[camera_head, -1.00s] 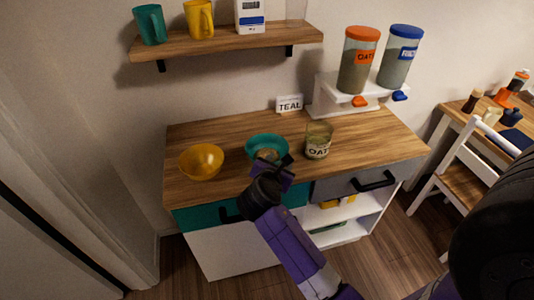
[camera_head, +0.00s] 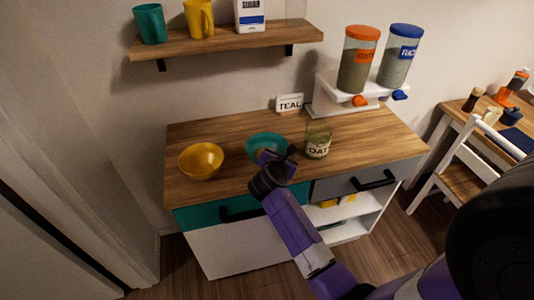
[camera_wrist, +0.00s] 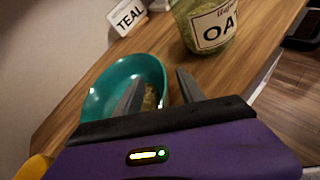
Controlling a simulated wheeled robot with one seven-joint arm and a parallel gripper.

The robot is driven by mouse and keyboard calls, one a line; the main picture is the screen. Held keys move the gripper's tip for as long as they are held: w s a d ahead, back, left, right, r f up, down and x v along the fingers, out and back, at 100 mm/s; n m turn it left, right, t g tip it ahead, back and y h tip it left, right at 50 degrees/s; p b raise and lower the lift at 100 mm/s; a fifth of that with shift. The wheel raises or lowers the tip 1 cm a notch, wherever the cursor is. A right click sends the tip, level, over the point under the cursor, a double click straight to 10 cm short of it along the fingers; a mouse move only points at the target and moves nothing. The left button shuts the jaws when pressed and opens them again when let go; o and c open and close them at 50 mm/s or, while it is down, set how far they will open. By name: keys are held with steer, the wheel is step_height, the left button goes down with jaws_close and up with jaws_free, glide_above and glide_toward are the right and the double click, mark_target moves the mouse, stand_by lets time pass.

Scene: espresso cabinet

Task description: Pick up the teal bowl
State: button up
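The teal bowl (camera_head: 258,140) sits upright on the wooden cabinet top, between the yellow bowl and the oat jar. My gripper (camera_head: 276,157) is at its front right side and hides part of it. In the wrist view the teal bowl (camera_wrist: 103,88) is behind and left of my gripper (camera_wrist: 158,88). The fingers are apart: the left one overlaps the bowl's inside, the right one is just beyond its right rim. Something tan shows inside the bowl between them. Whether a finger touches the rim I cannot tell.
A yellow bowl (camera_head: 201,161) stands to the left. A glass oat jar (camera_head: 318,141) is close on the right. A TEAL sign (camera_head: 290,103) stands behind, and a dispenser stand (camera_head: 345,92) is at the back right. A shelf (camera_head: 225,42) hangs above.

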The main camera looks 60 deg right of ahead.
jaws_close()
steer(key=shift+s+f, duration=0.15)
steer(key=shift+f, duration=0.1)
stand_by(1.0)
